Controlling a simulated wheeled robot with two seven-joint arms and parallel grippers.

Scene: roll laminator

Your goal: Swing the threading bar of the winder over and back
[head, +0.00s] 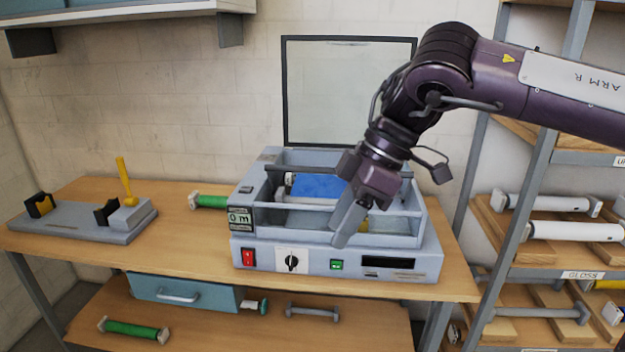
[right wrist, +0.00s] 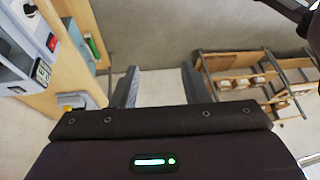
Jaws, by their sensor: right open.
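The grey roll machine (head: 335,262) stands on the wooden table, with an open-topped frame, a blue sheet or roll (head: 318,187) inside and light and dark bars across it. I cannot tell for sure which bar is the threading bar. My right gripper (head: 347,226) hangs over the front right of the machine, fingers pointing down, and hides part of its frame. In the right wrist view the two fingers of this gripper (right wrist: 160,88) are apart with nothing between them. My left gripper is not in view.
A grey stand (head: 75,231) with black cradles and an upright yellow lever (head: 124,180) is at the table's left. A green roll (head: 208,201) lies beside the machine. A shelf rack (head: 545,262) with rolls stands at the right. A framed panel (head: 345,90) rises behind the machine.

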